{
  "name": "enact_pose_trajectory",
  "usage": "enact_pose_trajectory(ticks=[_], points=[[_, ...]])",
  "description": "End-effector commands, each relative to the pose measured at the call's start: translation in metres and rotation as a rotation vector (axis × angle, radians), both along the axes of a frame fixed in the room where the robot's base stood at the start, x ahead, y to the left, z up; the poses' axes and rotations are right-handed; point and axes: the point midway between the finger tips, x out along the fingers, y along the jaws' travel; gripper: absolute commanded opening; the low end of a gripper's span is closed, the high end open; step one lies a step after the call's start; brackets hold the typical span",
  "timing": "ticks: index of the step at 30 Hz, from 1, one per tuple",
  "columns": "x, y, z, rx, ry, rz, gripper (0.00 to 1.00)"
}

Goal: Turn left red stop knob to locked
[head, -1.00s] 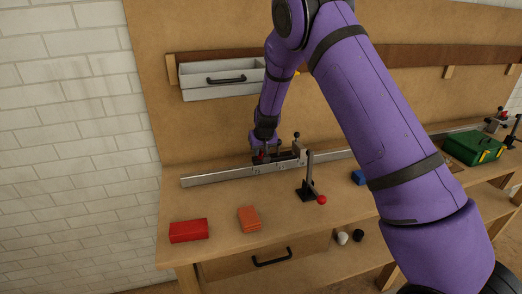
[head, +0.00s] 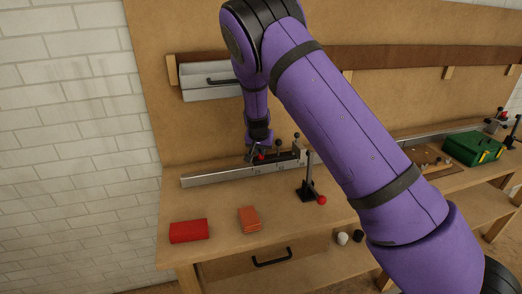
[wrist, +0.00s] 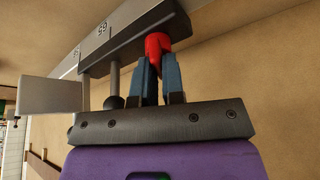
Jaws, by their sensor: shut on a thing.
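The red stop knob (wrist: 157,43) shows in the wrist view between the two blue-grey fingers of my gripper (wrist: 155,68), which are shut on it. The knob sits at one end of a dark stop block (wrist: 130,40) on the grey metal rail. The fingers are small there and partly hidden. I cannot tell the knob's turn angle.
A clamp with a red-tipped handle (head: 308,188) stands in front of the rail. A red box (head: 189,231) and an orange block (head: 249,219) lie at the front left of the bench. A green case (head: 472,149) sits at right.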

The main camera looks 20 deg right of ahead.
Motion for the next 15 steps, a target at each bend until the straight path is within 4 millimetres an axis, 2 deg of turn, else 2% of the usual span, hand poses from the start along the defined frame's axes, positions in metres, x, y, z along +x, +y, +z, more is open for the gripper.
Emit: enact_pose_trajectory(ticks=[15], points=[[-0.0006, 0.0021, -0.0059, -0.004, 0.008, -0.489, 0.00]])
